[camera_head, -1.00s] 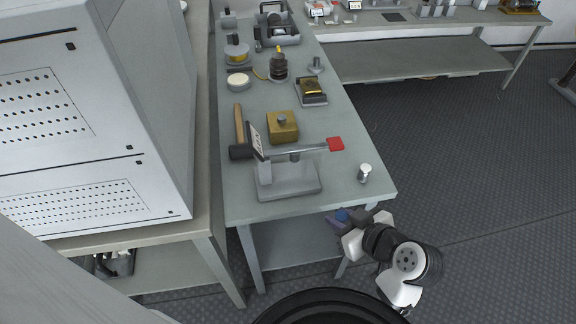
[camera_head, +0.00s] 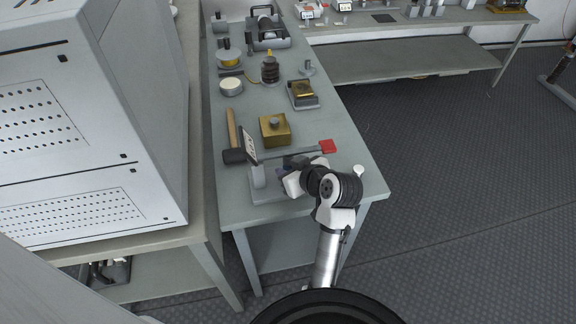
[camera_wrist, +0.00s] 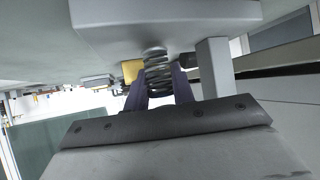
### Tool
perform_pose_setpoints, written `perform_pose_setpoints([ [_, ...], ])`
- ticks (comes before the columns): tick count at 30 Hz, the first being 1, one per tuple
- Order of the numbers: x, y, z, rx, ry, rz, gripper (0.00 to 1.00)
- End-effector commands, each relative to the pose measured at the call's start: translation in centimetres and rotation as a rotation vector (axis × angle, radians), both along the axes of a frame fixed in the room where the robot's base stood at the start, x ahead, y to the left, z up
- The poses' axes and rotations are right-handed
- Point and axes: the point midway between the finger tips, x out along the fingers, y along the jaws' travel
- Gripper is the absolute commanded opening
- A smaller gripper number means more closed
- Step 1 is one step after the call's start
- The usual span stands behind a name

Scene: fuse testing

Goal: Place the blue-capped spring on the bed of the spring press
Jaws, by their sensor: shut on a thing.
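The spring press has a grey base (camera_head: 258,190), an upright column and a lever ending in a red grip (camera_head: 327,146). It stands near the front of the bench. My gripper (camera_head: 284,173) reaches in from the right under the lever, over the bed. In the wrist view, my gripper (camera_wrist: 158,88) is shut on a metal coil spring (camera_wrist: 157,68), held between two dark fingers. The press base (camera_wrist: 165,22) fills the top of that inverted-looking view, close to the spring's end. Whether they touch I cannot tell. The blue cap is not clearly visible.
A brass block (camera_head: 275,130) sits behind the press, and a hammer (camera_head: 233,140) lies to its left. A small white-topped cylinder (camera_head: 359,170) is right of my wrist. Several other pieces stand farther back. A large grey cabinet (camera_head: 100,120) rises at left.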

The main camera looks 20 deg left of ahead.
Motion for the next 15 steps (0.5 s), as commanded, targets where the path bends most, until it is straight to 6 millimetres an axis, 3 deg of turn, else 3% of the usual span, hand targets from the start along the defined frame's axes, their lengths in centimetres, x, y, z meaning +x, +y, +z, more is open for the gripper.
perform_pose_setpoints([
  [15, 0.18, 0.29, -0.63, 0.000, 0.000, -0.001, 0.00],
])
